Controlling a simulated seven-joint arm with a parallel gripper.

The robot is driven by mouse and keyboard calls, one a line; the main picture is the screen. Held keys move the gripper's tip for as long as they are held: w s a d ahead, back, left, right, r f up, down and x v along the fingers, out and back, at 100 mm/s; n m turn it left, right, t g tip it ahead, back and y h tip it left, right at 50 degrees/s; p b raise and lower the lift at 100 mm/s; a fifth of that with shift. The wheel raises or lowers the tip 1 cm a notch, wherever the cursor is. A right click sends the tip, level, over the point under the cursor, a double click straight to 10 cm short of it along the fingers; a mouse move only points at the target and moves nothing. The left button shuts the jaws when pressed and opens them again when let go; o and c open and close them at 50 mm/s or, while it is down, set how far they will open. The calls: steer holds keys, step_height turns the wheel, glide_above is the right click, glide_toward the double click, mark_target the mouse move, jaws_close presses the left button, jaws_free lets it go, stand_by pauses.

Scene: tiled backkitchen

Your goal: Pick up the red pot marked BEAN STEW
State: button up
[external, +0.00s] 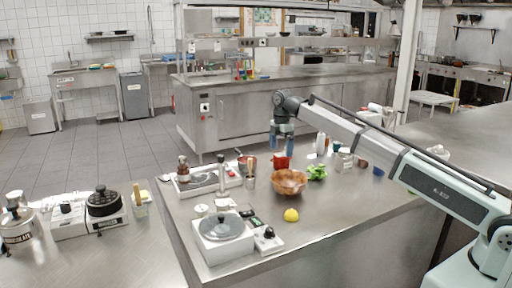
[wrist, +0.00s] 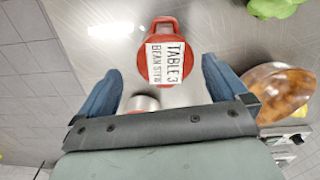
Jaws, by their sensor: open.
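The red pot (wrist: 151,71) has a white label reading TABLE 3 BEAN STEW and a small red loop handle at its top edge in the wrist view. It appears as a small red shape (external: 282,162) on the steel counter in the external view. My gripper (wrist: 161,68) is open, with its blue fingers to the left and right of the pot and a gap on each side. In the external view my gripper (external: 282,152) points down just above the pot. I cannot tell the exact height between them.
A brown wooden bowl (wrist: 280,90) is close to the right finger; it also shows in the external view (external: 289,182). Green leaves (external: 317,172) lie right of the pot. A small metal container (wrist: 143,103) is partly hidden by my gripper. A lemon (external: 291,215) lies nearer the front.

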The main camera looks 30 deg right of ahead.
mark_target(282, 154)
steer(key=shift+s+f, duration=0.15)
steer(key=shift+f, duration=1.2)
steer(key=shift+s+f, duration=0.15)
steer(key=shift+f, duration=1.2)
steer(key=shift+c, duration=0.3)
steer(key=c, duration=1.2)
steer(key=shift+r, duration=0.15)
